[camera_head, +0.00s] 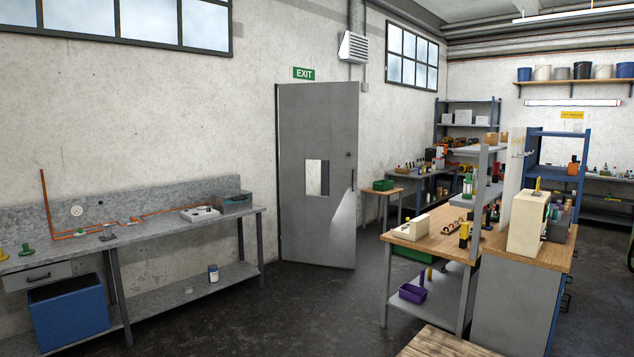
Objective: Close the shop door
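The shop door (300,220) is a grey metal door with a small rectangular window and a dark handle on its right side. It stands on the far wall below a green EXIT sign (304,73). It appears to be swung out from the wall at an angle, with its right edge nearer to me and its left edge at the hinge side. Pale wall shows through its window. Neither of my grippers shows in the head view.
A metal bench (150,242) with copper piping runs along the left wall, with a blue bin (68,312) under it. Wooden-topped workbenches (447,240) with tools and a shelf stand on the right. Dark open floor (290,315) lies between them, leading to the door.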

